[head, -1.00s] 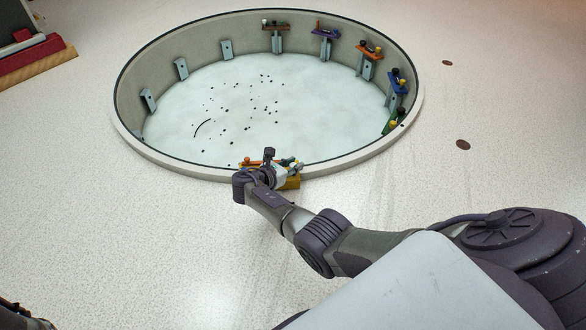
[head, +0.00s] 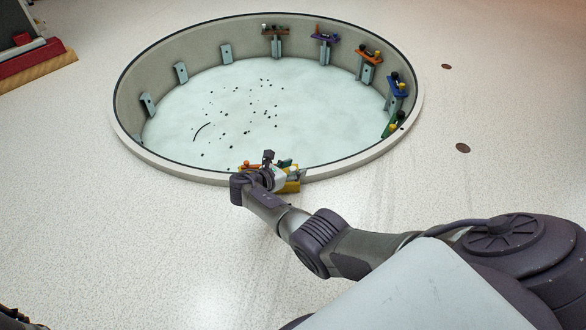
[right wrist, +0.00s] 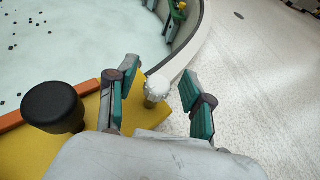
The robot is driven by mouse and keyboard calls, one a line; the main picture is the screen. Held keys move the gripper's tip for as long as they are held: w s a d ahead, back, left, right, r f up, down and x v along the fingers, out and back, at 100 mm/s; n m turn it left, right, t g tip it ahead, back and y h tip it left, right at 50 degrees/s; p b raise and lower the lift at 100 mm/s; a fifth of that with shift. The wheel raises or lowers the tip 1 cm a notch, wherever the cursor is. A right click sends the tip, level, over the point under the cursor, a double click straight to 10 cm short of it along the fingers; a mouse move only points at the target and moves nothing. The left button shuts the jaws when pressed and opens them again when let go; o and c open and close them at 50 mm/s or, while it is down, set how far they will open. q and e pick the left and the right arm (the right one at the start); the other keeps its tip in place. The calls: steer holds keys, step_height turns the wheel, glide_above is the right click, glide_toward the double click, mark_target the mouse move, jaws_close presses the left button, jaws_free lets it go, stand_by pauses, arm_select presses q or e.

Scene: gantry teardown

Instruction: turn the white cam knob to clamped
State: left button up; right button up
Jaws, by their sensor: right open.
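The white cam knob (right wrist: 158,86) stands on a yellow plate (right wrist: 88,140) in the right wrist view. My right gripper (right wrist: 152,92) is open, with its teal-padded fingers on either side of the knob. A gap shows between the knob and the right finger; the left finger is closer to it. In the head view my right gripper (head: 272,172) is at the near rim of the round pit, and the knob cannot be made out behind it. The knob's clamped mark is not visible. My left gripper does not show; only a dark bit of arm is at the lower left.
A black knob (right wrist: 52,106) stands on the same plate, left of my fingers. The pit's rim (head: 150,165) curves around a pale floor with dark bits. Several coloured fixtures, such as a purple one (head: 325,37), line the far and right wall.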

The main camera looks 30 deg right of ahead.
steer(key=v, duration=0.7)
steer(key=shift+a, duration=0.25)
steer(key=shift+s, duration=0.1)
